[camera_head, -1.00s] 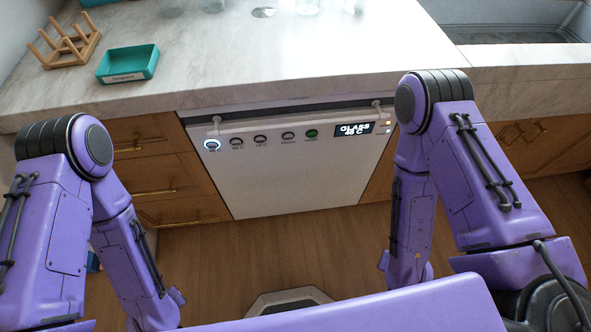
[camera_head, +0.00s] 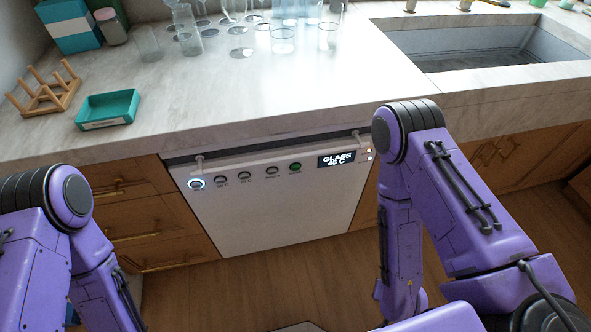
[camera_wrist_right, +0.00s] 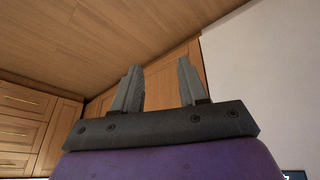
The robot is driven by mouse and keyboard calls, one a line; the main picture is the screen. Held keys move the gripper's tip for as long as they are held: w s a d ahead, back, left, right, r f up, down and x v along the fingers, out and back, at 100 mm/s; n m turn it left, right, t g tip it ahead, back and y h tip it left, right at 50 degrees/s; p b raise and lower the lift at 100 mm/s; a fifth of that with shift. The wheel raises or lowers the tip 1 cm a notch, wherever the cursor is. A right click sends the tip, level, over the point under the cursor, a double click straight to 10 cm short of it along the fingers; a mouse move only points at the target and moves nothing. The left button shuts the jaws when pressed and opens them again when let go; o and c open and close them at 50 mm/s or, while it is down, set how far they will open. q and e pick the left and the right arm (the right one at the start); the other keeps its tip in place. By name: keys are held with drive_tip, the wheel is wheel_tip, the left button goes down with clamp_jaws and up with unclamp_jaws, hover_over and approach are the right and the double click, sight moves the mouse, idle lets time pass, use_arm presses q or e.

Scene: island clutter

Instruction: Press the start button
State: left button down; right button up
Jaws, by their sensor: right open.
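The white dishwasher (camera_head: 275,215) is closed under the counter in the head view. Its top panel has a row of round buttons. The leftmost button (camera_head: 195,184) has a lit ring, several dark buttons follow, and the rightmost one is a green button (camera_head: 295,167). The labels are too small to read. In the head view both arms hang down and neither gripper shows.
A handle bar runs above the buttons. On the counter (camera_head: 240,105) stand several glasses (camera_head: 283,40), a teal tray (camera_head: 108,109) and a wooden rack (camera_head: 45,92). A sink (camera_head: 480,48) is at right. The floor before the dishwasher is clear.

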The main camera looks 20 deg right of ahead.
clamp_jaws()
idle(1.8)
